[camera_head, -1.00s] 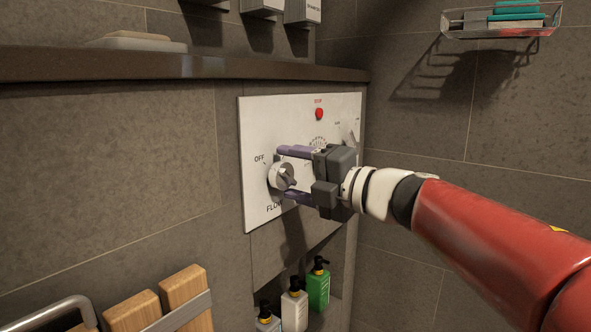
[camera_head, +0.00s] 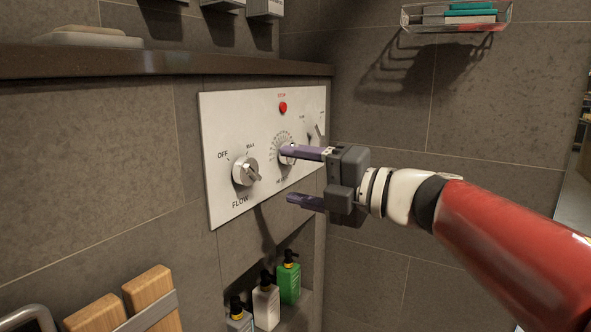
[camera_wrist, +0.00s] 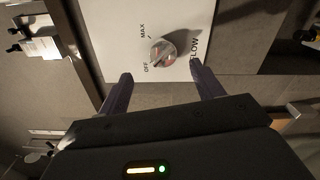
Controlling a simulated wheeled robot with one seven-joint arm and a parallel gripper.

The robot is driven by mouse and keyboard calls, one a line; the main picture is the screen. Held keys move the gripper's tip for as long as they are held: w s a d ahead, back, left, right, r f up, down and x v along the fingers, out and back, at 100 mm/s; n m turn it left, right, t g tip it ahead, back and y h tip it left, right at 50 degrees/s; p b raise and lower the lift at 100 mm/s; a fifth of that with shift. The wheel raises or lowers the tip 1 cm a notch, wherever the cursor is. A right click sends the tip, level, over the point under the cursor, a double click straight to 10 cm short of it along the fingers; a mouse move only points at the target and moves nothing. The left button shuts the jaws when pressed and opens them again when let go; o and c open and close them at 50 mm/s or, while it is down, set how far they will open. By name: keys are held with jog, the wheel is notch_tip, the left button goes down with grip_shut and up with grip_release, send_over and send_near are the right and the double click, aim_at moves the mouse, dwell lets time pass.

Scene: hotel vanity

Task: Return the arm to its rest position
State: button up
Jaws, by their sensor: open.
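My gripper (camera_head: 296,176) is open and empty, with its two purple fingers apart in front of the white control panel (camera_head: 222,122). The silver flow knob (camera_head: 245,171) is on the left of the panel, clear of the fingers. In the wrist view, the flow knob (camera_wrist: 161,53) lies beyond and between the fingertips (camera_wrist: 160,82), with a gap to them. The upper finger overlaps the middle dial (camera_head: 285,152) in the head view and partly hides it. My red and white arm reaches in from the right.
A dark ledge (camera_head: 160,65) runs above the panel. Several pump bottles, including a green one (camera_head: 289,280), stand in a niche below. A wire basket (camera_head: 456,17) hangs on the right wall. Wooden blocks (camera_head: 148,290) are at lower left. The space right of the panel is open.

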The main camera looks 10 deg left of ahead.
jog(key=w+d+r+m+t+h+p, duration=0.2)
jog(key=d+m+t+h, duration=0.3)
jog(key=d+m, duration=0.25)
jog(key=w+d+r+m+t+h+p, duration=0.1)
jog(key=d+r+m+t+h+p, duration=0.1)
jog(key=d+m+t+h, duration=0.55)
jog(key=s+d+f+m+g+h+p, duration=0.2)
jog(key=s+d+f+m+g+h, duration=0.15)
jog(key=d+f+m, duration=0.4)
jog(key=s+f+m+g+p, duration=0.4)
jog(key=s+f+m+g, duration=0.6)
jog(key=s+f, duration=0.5)
jog(key=shift+s+a+m+h, duration=0.3)
jog(key=shift+s+a+m, duration=0.25)
jog(key=shift+s, duration=0.6)
jog(key=shift+d+f, duration=0.1)
